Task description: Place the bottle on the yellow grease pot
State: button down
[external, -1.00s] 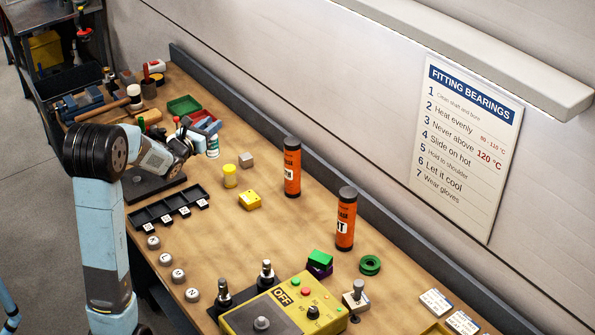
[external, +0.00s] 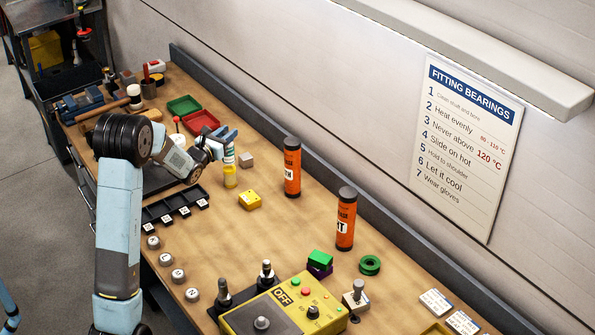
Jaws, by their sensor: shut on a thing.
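My gripper (external: 226,138) is shut on a small bottle (external: 229,158), pale with a dark band. The bottle is upright. The fingers hide the bottle's top.
A red tray (external: 201,122) is behind. Orange cartridges (external: 292,168) stand farther right. A black compartment tray (external: 172,208) lies front left.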

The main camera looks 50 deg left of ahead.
jog(key=shift+f, duration=1)
jog(key=shift+f, duration=0.1)
jog(key=c, duration=0.9)
grip_release()
jog(key=shift+o, duration=0.2)
jog(key=v, duration=1.2)
jog(key=shift+d, duration=0.1)
